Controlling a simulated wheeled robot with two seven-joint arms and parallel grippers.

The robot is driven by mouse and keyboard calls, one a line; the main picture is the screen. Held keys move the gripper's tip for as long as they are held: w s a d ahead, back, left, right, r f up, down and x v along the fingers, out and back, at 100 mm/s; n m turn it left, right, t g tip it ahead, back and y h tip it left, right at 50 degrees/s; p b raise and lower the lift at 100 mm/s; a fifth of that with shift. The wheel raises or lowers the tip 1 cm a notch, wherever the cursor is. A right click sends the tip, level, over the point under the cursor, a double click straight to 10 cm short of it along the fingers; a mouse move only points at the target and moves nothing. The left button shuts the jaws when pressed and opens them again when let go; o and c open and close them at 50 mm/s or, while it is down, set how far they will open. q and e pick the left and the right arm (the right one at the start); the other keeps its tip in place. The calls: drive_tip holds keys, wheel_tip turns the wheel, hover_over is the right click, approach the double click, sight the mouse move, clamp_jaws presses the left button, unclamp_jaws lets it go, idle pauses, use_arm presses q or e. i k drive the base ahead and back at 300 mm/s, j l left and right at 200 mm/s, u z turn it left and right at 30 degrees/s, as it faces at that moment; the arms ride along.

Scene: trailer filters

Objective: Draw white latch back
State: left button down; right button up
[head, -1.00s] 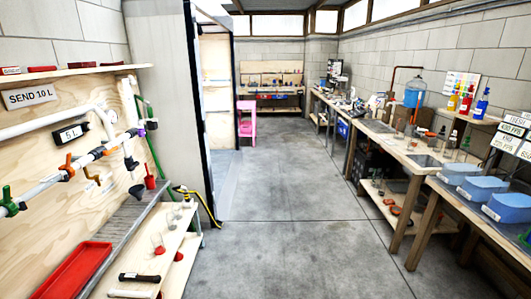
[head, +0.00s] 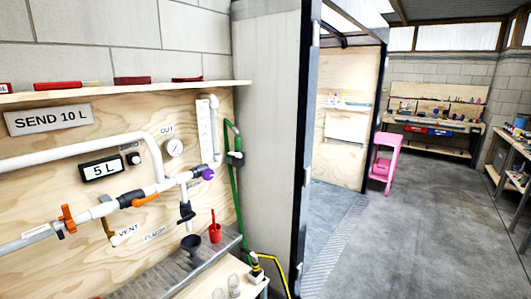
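I cannot make out a white latch in the head view. A tall pale grey panel (head: 268,130) stands beside a dark-framed doorway (head: 303,150). A light grey strip (head: 313,70) runs up the frame's edge, and no latch can be told on it. Through the doorway I see a plywood wall (head: 348,90). On the left, a plywood board carries white piping (head: 75,155) with an orange-handled valve (head: 67,218). Neither of my grippers is in view.
A shelf (head: 120,92) juts out above the piping. Below it are a grey ledge (head: 165,280), a red cup (head: 215,232) and a yellow-black hose (head: 283,272). A pink stand (head: 383,165) is beyond the doorway. The concrete floor (head: 420,230) to the right is clear.

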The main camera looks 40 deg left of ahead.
sight(238, 154)
drive_tip(key=i+u, duration=0.4)
drive_tip(key=i, duration=0.2)
drive_tip(key=i+l+u, duration=0.25)
drive_tip(key=i+u, duration=0.15)
drive_tip(key=i, duration=0.15)
